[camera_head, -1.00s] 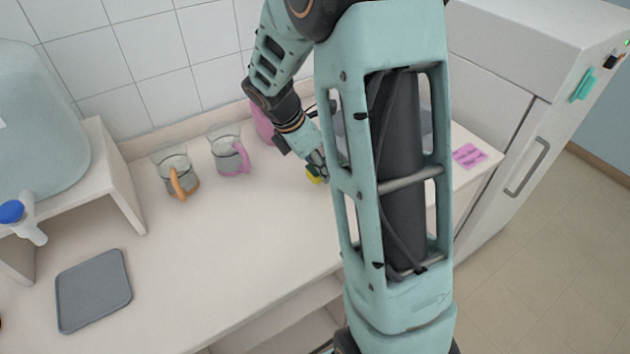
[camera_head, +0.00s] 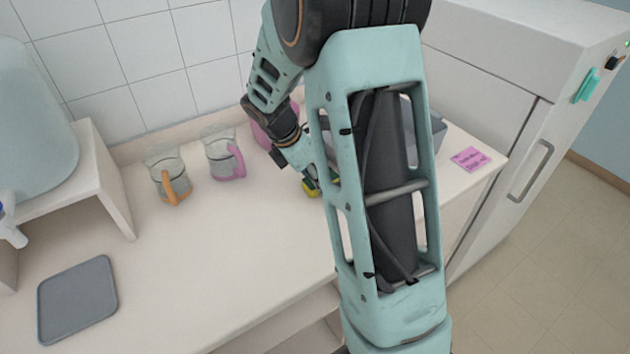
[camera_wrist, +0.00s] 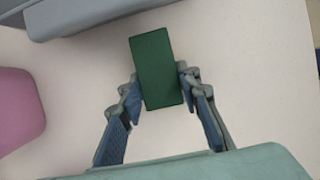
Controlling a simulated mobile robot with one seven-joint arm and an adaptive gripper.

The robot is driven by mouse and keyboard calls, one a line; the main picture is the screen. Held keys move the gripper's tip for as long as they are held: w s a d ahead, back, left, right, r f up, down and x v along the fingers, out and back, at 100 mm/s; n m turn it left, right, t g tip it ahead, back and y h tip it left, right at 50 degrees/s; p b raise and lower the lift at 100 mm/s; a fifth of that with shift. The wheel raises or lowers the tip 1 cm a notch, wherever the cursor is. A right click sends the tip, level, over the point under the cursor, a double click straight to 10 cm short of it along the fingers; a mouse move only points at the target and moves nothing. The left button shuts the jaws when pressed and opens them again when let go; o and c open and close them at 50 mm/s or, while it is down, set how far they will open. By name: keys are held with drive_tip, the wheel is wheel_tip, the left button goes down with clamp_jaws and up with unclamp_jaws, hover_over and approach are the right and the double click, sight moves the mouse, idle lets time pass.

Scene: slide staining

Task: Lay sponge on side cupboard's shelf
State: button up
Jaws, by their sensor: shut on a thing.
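The sponge (camera_wrist: 157,66) is a block with a dark green face in the wrist view, and its yellow and green edge (camera_head: 311,188) shows beside my arm in the head view. My gripper (camera_wrist: 158,97) is shut on it, one finger on each side of its near half. The sponge is over the pale counter (camera_head: 235,245); I cannot tell whether it touches the surface. The cupboard front below the counter has an open space (camera_head: 312,340), partly seen at the bottom edge; most of it is hidden by my arm and the frame edge.
Two glass jugs, one orange-handled (camera_head: 170,178) and one pink-handled (camera_head: 224,158), stand left of my gripper. A pink object (camera_wrist: 18,108) is close by. A grey bin (camera_head: 432,130) and pink note (camera_head: 470,159) are at right. A grey tray (camera_head: 78,300) lies front left.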

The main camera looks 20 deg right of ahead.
drive_tip(key=o, duration=0.8)
drive_tip(key=shift+f, duration=0.1)
